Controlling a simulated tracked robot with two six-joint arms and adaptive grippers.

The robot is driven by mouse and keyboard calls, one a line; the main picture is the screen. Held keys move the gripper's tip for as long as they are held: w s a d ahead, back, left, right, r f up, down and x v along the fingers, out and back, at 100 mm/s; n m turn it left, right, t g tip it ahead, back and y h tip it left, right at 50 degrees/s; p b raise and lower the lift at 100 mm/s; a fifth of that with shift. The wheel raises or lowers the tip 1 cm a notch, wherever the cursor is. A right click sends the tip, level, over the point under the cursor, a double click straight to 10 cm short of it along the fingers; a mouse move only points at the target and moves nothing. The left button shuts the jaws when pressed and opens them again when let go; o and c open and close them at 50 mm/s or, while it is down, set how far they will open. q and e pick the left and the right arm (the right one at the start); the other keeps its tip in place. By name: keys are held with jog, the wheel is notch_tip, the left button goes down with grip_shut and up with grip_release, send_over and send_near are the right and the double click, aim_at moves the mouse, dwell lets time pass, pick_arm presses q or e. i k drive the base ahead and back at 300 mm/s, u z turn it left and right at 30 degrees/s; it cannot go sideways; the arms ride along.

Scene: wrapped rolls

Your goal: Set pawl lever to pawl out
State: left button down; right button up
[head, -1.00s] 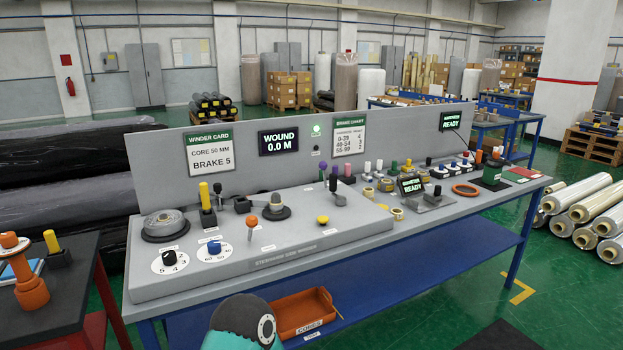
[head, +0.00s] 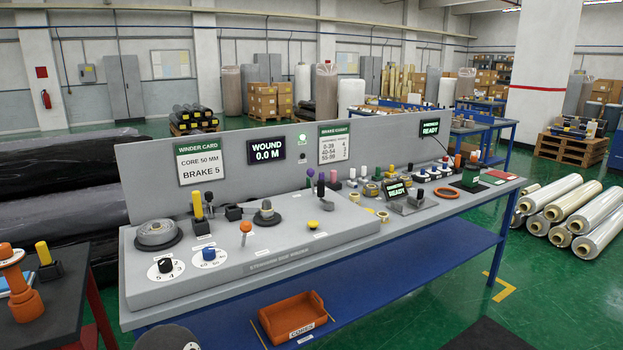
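The winder bench (head: 150,292) carries a raised grey panel with several controls. A small lever with an orange ball knob (head: 245,227) stands upright near the panel's middle. A lever with a black knob (head: 321,186) stands on a dark base further back right. A tall yellow handle (head: 197,205) stands in a black block at the back left. The labels beside these are too small to read, so I cannot tell which one is the pawl lever or how it is set. Neither gripper is in view; a dark rounded part of mine shows at the bottom edge.
A black dial (head: 165,265) and a blue dial (head: 208,254) sit at the panel's front left. A yellow button (head: 313,225) is right of the orange knob. An orange bin (head: 293,315) lies below the bench. A dark side table (head: 70,287) stands at left.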

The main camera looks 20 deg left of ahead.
aim_at(310, 173)
jog(key=u, duration=0.1)
jog(key=i, duration=1)
jog(key=z, duration=0.1)
